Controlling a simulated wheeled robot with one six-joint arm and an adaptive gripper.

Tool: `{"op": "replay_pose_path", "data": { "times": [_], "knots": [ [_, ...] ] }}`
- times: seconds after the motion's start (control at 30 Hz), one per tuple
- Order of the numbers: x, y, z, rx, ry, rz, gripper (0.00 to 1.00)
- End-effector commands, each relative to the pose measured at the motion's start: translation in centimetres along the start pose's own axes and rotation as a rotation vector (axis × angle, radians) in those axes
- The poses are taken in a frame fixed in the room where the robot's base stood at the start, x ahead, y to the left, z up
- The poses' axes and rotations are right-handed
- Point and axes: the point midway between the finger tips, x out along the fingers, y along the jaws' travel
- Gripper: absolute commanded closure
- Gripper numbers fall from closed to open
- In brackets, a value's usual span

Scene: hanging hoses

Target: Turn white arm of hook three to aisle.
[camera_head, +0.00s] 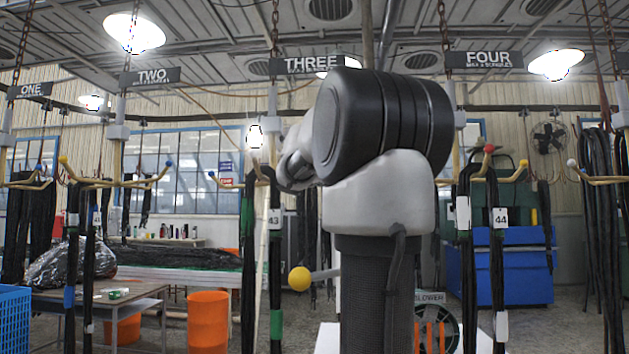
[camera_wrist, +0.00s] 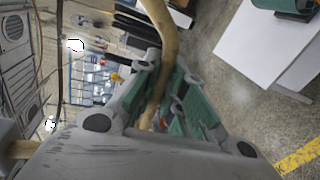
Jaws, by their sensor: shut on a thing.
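The sign THREE (camera_head: 312,65) hangs in the head view, left of my arm. In the wrist view my gripper (camera_wrist: 172,68), with green-lined fingers, is shut on a curved tan bar (camera_wrist: 168,35). The bar runs between the fingers; its ball end is not visible. The head view hides the fingers behind my arm.
Hose-laden hooks stand under TWO (camera_head: 150,76) and FOUR (camera_head: 488,59). A yellow ball (camera_head: 299,279) on a grey rod is low beside my arm. A table (camera_head: 105,303), orange bin (camera_head: 208,322) and blue crate (camera_head: 14,320) are left. A white table (camera_wrist: 262,45) shows in the wrist view.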

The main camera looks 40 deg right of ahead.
Motion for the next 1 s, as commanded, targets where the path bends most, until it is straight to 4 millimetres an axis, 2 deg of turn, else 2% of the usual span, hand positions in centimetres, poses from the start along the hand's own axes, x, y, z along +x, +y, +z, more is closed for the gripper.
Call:
{"op": "replay_pose_path", "data": {
  "times": [0.07,0.1,0.2,0.5,0.63,0.77,1.0],
  "knots": [
    [0.0,-0.1,0.0,-0.002,0.0,-0.001,1.0],
    [0.0,-0.1,0.0,-0.002,0.0,-0.001,0.85],
    [0.0,-0.1,0.0,-0.001,-0.001,-0.001,0.67],
    [-0.1,0.0,0.0,0.0,-0.001,0.0,0.66],
    [-1.0,0.1,0.0,0.001,0.0,0.001,0.66],
    [-3.3,0.1,-0.1,0.002,0.001,0.002,0.66],
    [-8.7,0.1,-0.1,0.001,0.003,0.002,0.66]
  ]
}}
